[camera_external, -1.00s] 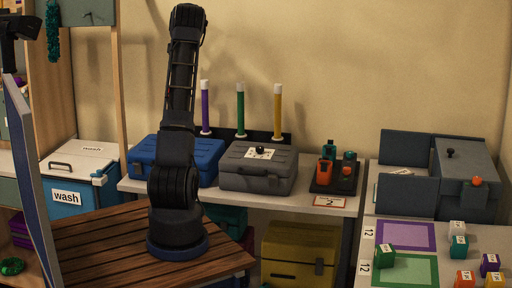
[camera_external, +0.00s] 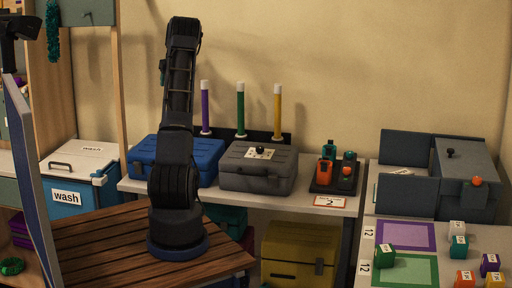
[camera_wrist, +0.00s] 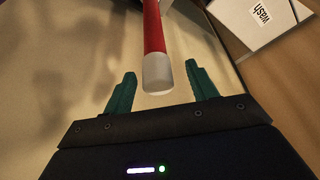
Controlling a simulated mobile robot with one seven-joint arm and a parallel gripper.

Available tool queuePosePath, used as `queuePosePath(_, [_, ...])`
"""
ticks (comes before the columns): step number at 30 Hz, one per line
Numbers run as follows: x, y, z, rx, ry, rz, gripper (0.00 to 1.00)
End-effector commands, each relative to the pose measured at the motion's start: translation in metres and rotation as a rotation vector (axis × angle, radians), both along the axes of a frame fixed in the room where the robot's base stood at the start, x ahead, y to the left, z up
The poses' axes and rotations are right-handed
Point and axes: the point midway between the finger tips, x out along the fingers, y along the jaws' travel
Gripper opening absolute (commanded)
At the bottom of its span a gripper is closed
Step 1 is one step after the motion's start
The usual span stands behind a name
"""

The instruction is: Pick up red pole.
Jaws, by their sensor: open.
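The red pole (camera_wrist: 152,28) shows in the wrist view, running down from the top edge to a pale cap. The cap lies between the two teal fingers of my gripper (camera_wrist: 160,69), with a gap on each side in the picture. My gripper is open and holds nothing. I cannot tell how far the cap is from the fingers in depth. In the external view the red pole is not visible; my arm covers part of the area left of the purple pole. Only a small teal bit of my gripper shows there, beside my upper arm.
A purple pole (camera_external: 205,110), a green pole (camera_external: 240,112) and a yellow pole (camera_external: 277,112) stand upright near the wall. A blue case (camera_external: 208,152) and a grey case (camera_external: 258,176) are in front. A white-lidded wash box (camera_external: 65,195) stands at left.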

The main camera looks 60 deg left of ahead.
Motion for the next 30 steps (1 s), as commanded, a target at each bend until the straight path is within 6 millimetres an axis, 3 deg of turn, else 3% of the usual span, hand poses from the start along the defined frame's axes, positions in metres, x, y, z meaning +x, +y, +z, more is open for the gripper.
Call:
queuePosePath(6, [0.003, 0.011, -0.029, -0.003, 0.001, -0.001, 0.58])
queuePosePath(15, [0.003, 0.014, -0.034, 0.0, 0.0, -0.001, 0.58])
queuePosePath(24, [0.003, 0.014, -0.034, -0.001, 0.0, -0.001, 0.0])
queuePosePath(30, [0.003, 0.014, -0.034, 0.0, 0.0, -0.001, 0.0])
